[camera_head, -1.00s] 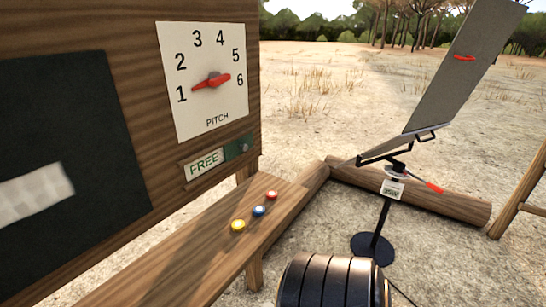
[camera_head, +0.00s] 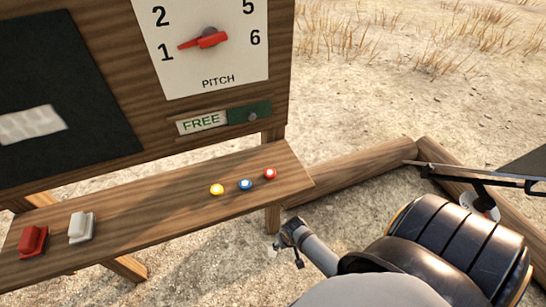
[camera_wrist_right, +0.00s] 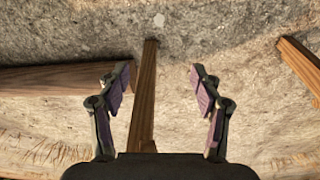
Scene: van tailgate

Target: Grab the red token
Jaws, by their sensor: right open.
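The red token (camera_head: 270,174) is a small round piece on the wooden shelf (camera_head: 150,215), near its right end. A blue token (camera_head: 245,184) and a yellow token (camera_head: 217,190) lie in a row to its left. My right gripper (camera_head: 282,240) is beyond the shelf's front edge, below and slightly right of the red token in the picture, and apart from it. My left gripper is not in view.
A red block (camera_head: 32,242) and a pale block (camera_head: 81,227) stand on the shelf's left part. Behind it rises a board with a pitch dial (camera_head: 207,40) and a FREE sign (camera_head: 201,122). A log (camera_head: 365,165) and a dark stand (camera_head: 480,178) are at right.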

